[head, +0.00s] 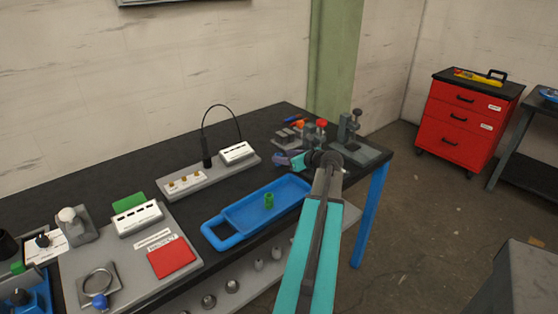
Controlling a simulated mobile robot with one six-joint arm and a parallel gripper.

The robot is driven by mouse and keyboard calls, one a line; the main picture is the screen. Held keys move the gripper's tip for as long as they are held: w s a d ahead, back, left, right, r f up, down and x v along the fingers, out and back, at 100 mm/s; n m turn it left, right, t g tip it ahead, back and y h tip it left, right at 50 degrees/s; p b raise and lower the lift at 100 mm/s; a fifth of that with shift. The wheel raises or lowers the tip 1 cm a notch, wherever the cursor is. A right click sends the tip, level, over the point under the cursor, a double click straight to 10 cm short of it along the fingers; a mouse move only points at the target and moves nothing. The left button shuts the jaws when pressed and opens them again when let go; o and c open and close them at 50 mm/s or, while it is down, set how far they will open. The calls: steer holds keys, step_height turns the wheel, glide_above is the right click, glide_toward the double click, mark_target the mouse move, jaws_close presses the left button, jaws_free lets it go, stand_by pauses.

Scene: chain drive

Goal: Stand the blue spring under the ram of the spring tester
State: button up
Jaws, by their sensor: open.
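My arm reaches up from the bottom of the head view, and my gripper (289,160) is at the right part of the bench, just beyond the blue tray. It is open, though its fingers are small and partly hidden. A small bluish-purple patch shows at the fingers; I cannot tell whether it is the blue spring or part of the gripper. No spring shows clearly. A grey upright press (348,128) on a flat base, apparently the spring tester, stands at the bench's right end behind my wrist. The space under its ram is too small to make out.
A blue tray (234,222) holding a green cylinder (269,200) lies at the bench's front edge. A red-topped device (321,127) stands left of the press. Grey fixtures and a red pad (171,257) fill the left. The black bench top (130,178) is clear at the back.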

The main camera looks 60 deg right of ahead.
mark_target(280, 155)
steer(key=shift+p+x, duration=0.55)
steer(key=shift+x, duration=1.75)
jaws_close()
steer(key=shift+r, duration=0.1)
